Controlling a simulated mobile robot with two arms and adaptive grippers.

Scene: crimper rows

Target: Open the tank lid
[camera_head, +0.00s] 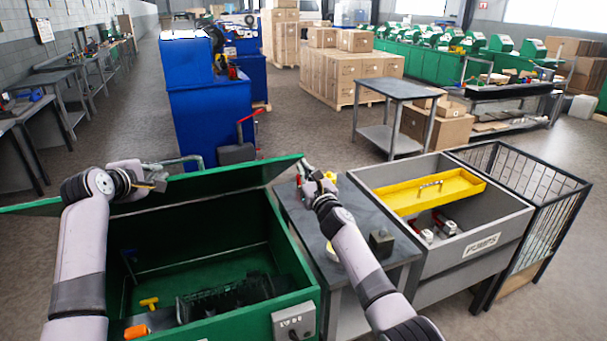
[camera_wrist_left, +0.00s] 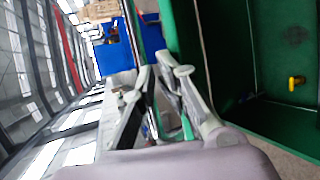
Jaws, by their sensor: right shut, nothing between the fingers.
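The green tank (camera_head: 302,297) stands in front of me with its inside showing. Its green lid (camera_head: 235,181) is raised and tilted up along the far side. A grey bar handle (camera_head: 182,161) shows at the lid's far edge. My left gripper (camera_head: 160,182) is over the lid's left part, close to the handle; whether it touches is unclear. In the left wrist view its fingers (camera_wrist_left: 163,72) are close together beside the green panel, and the gap between them is unclear. My right gripper (camera_head: 312,178) is shut and empty beside the lid's right corner, above the grey table.
Inside the tank are a black part (camera_head: 235,296), a yellow knob (camera_head: 149,303) and an orange piece (camera_head: 136,331). A grey table (camera_head: 300,215) adjoins the tank. A grey bin (camera_head: 415,272) with a yellow tray (camera_head: 435,190) stands further right. A blue cabinet (camera_head: 208,120) stands behind.

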